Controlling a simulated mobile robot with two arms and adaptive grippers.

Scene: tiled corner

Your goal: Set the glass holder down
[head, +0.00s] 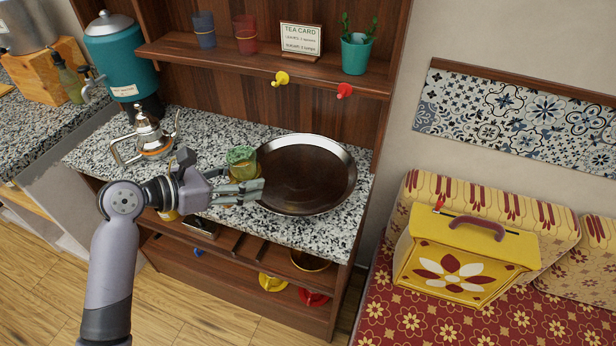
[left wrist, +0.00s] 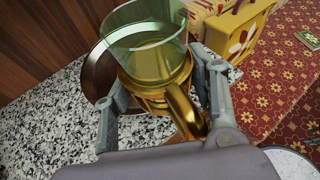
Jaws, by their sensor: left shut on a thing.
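The glass holder (head: 243,172) is brass-coloured and has a green-tinted clear glass (head: 241,154) in it. In the left wrist view the holder (left wrist: 160,88) is between the two fingers, with its handle towards the camera and the glass (left wrist: 145,38) upright in it. My left gripper (head: 240,191) is shut on the holder, and the fingers hide part of it in the head view. The holder is at the left edge of a round dark tray (head: 305,178) on the speckled counter. I cannot tell whether its base touches anything. My right gripper is not in view.
A silver teapot (head: 148,135) stands left on the counter (head: 205,128), beside a teal urn (head: 122,62). A shelf above holds two cups, a tea card (head: 300,38) and a potted plant (head: 356,52). The tray is bare. A yellow box (head: 465,258) rests on the patterned seat at right.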

